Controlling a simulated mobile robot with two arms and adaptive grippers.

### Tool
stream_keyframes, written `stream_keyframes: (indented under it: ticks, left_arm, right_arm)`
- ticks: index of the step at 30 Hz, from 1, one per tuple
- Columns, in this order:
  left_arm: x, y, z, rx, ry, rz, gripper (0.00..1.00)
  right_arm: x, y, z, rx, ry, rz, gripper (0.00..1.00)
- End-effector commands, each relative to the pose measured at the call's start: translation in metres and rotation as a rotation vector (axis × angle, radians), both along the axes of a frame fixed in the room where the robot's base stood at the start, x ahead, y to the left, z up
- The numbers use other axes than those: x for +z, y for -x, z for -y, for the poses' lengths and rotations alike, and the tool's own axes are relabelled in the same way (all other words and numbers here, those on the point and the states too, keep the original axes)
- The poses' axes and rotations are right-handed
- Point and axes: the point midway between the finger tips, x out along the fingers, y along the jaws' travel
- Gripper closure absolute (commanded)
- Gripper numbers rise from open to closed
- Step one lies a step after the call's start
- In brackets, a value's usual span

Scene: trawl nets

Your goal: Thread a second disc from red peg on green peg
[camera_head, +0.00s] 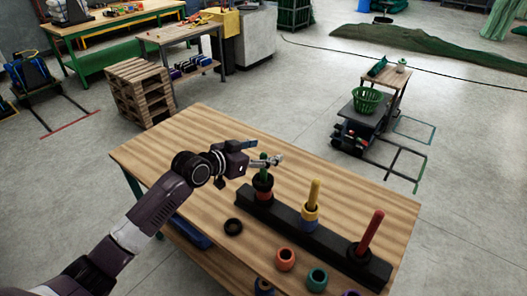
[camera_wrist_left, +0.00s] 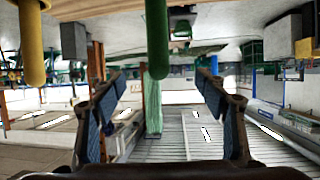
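A black base (camera_head: 335,245) on the wooden table carries three pegs. The green peg (camera_head: 264,173) has dark discs (camera_head: 262,185) around its lower part. The yellow peg (camera_head: 314,192) has yellow and blue discs around it. In the left wrist view, the green peg (camera_wrist_left: 157,40) hangs between the parted fingers (camera_wrist_left: 160,97), and the yellow peg (camera_wrist_left: 31,40) is off to the left. My right gripper is not seen.
A loose black ring (camera_head: 233,227) lies on the table (camera_head: 180,152) left of the base. An orange ring (camera_head: 285,259), a teal ring (camera_head: 316,279) and others lie near the front edge. The table's far left part is clear. Pallets (camera_head: 140,92) stand beyond it.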

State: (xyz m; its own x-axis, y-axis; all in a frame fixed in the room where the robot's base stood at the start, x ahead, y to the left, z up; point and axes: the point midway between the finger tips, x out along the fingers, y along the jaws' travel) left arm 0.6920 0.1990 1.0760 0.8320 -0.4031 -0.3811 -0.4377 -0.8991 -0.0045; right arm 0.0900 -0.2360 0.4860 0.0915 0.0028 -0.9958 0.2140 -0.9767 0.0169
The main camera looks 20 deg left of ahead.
Motion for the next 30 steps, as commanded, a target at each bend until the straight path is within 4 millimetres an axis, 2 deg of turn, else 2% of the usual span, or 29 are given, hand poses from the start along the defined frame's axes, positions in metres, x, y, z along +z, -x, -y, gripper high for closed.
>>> stream_keyframes:
  ticks: [9, 13, 17, 24, 30]
  left_arm:
    - [0.000, 0.001, -0.001, 0.000, 0.000, -0.001, 0.29]
    - [0.003, 0.009, -0.006, 0.001, -0.002, 0.000, 0.29]
    - [0.010, 0.027, -0.013, -0.001, -0.005, -0.001, 0.29]
    - [0.030, 0.070, -0.034, 0.000, -0.005, -0.002, 0.29]
    - [0.041, 0.092, -0.045, 0.001, -0.002, -0.003, 0.29]
  right_arm:
    - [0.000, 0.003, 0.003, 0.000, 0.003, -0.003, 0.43]
    - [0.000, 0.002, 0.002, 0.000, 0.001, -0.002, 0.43]
    - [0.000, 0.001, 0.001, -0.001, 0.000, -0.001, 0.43]
    - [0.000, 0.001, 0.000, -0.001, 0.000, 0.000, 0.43]
    - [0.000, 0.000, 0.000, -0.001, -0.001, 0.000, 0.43]
